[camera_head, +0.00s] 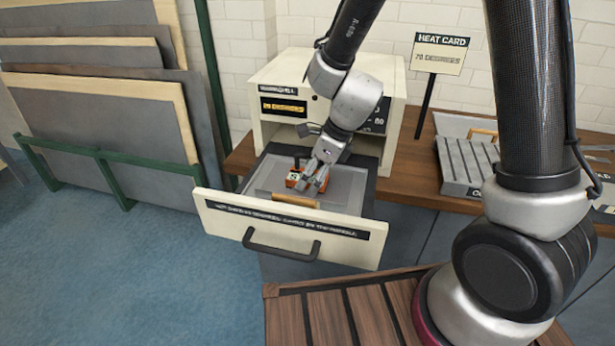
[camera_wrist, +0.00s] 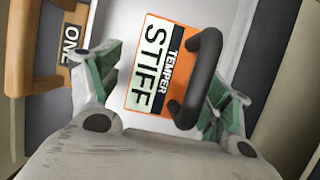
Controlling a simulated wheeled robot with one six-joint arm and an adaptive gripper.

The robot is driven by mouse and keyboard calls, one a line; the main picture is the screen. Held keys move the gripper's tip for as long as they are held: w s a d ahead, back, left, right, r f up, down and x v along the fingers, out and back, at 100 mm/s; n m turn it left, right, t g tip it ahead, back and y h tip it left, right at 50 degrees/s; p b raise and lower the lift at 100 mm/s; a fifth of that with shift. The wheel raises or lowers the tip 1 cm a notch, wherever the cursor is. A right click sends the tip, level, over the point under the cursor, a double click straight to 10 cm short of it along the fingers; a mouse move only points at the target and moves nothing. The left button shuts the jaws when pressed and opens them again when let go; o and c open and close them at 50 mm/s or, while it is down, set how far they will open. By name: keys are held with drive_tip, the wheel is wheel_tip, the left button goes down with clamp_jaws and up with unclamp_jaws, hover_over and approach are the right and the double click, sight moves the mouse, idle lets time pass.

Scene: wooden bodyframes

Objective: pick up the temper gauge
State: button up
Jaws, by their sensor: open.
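The temper gauge (camera_wrist: 150,68) is an orange block with a white label reading "TEMPER STIFF" and a black bar handle. In the wrist view it lies between the two spread fingers of my gripper (camera_wrist: 165,95), which is open. The black handle (camera_wrist: 197,80) is nearer the right finger. In the head view the gauge (camera_head: 292,181) sits in the pulled-out drawer of a cream cabinet. My gripper (camera_head: 313,178) reaches down over it from above and partly hides it. Whether the fingers touch it cannot be told.
The drawer front (camera_head: 290,229) with its dark handle (camera_head: 280,246) stands out toward me. A wooden handle (camera_head: 294,200) lies in the drawer in front of the gauge. The cabinet (camera_head: 275,75) rises behind. A grey slotted tray (camera_head: 468,165) stands right on the bench.

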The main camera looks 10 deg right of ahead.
drive_tip(key=shift+f, duration=0.1)
drive_tip(key=shift+c, duration=0.4)
drive_tip(key=c, duration=1.3)
